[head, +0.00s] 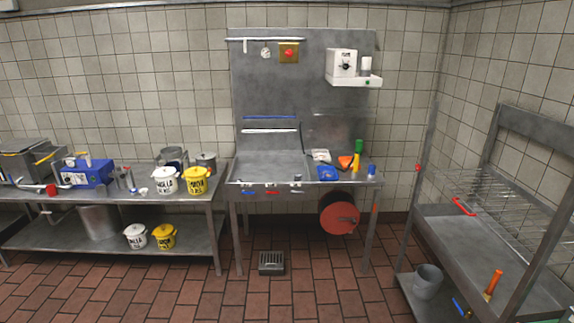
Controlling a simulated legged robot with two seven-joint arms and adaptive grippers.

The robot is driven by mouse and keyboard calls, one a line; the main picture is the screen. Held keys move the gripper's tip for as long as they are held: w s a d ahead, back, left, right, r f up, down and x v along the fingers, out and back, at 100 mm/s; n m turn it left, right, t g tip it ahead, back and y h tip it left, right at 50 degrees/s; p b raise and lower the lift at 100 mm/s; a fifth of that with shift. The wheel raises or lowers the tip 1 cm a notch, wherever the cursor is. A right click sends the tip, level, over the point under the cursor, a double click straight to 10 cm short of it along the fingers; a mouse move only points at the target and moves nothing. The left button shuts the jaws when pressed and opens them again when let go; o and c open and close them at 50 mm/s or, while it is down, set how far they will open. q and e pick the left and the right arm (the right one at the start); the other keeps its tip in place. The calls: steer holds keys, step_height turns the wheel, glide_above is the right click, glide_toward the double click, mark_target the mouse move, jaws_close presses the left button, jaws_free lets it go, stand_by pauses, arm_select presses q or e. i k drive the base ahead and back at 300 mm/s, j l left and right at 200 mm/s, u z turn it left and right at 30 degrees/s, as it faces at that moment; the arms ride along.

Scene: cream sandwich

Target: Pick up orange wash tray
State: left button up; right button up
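A small orange object (346,161) lies on the right part of the metal sink table (262,184) against the back wall. It is the only orange thing there with a low, tray-like look, but it is too small to tell its exact shape. A blue piece (327,174) lies just in front of it to the left, and a yellow-orange bottle (356,162) stands close at its right. Neither of my grippers shows in the head view.
A green bottle (359,146) and a blue-white bottle (371,171) stand nearby. A steel side table (110,205) with pots is at left; a wire rack (490,190) is at right.

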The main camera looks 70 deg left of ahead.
mark_target(344, 161)
steer(key=u, duration=2.05)
